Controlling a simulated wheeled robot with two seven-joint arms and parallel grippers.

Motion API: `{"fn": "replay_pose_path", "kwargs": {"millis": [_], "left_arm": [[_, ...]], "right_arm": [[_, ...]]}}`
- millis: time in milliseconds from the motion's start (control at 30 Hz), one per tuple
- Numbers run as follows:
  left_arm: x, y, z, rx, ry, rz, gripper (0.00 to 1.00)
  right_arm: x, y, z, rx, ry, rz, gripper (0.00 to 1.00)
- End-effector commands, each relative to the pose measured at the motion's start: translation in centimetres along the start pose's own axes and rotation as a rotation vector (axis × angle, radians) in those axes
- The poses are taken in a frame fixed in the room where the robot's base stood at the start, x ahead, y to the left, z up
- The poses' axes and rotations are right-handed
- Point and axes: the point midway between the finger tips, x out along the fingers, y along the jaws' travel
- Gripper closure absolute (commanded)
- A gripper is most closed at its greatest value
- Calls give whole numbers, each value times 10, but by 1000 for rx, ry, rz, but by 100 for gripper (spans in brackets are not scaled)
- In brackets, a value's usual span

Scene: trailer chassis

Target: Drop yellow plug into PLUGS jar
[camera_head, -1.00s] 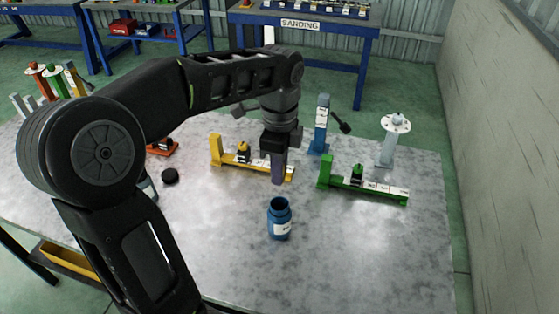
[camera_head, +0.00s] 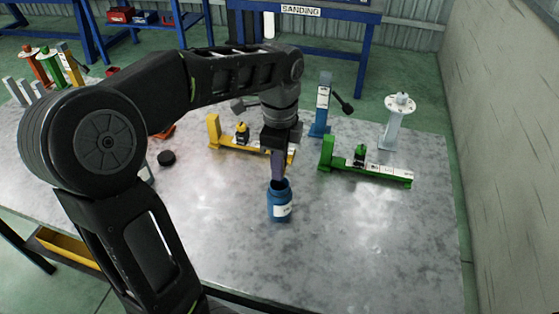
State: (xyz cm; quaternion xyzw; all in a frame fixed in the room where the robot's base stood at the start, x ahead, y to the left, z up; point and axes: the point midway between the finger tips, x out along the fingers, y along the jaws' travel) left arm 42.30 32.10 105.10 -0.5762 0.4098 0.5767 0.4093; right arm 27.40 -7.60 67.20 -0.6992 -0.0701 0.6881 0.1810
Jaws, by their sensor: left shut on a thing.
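A blue jar (camera_head: 280,204) with a white label stands upright and open on the grey metal table. My left gripper (camera_head: 277,178) points straight down over the jar's mouth, with its fingertips at or just inside the rim. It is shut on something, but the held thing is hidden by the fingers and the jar. I cannot make out a yellow plug on its own. My right gripper is out of view.
A yellow fixture (camera_head: 222,139) stands behind the gripper and a green fixture (camera_head: 375,172) to its right. A blue post (camera_head: 322,108) and a white stand (camera_head: 393,122) are farther back. A black cap (camera_head: 166,158) lies left. The table's front right is clear.

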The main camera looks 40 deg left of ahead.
Motion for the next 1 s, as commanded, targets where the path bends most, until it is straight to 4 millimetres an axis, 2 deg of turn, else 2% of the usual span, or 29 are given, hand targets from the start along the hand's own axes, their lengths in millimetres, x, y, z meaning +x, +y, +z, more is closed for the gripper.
{"fn": "replay_pose_path", "kwargs": {"millis": [33,200,667,700,1000], "left_arm": [[11,0,0,0,0,1,100],[24,0,0,0,0,0,100],[28,0,0,0,0,-1,100],[28,0,0,0,0,-1,75],[28,0,0,0,0,-1,52]], "right_arm": [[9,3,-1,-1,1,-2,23],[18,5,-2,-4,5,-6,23],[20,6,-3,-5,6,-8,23],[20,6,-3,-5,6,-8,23],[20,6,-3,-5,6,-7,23]]}}
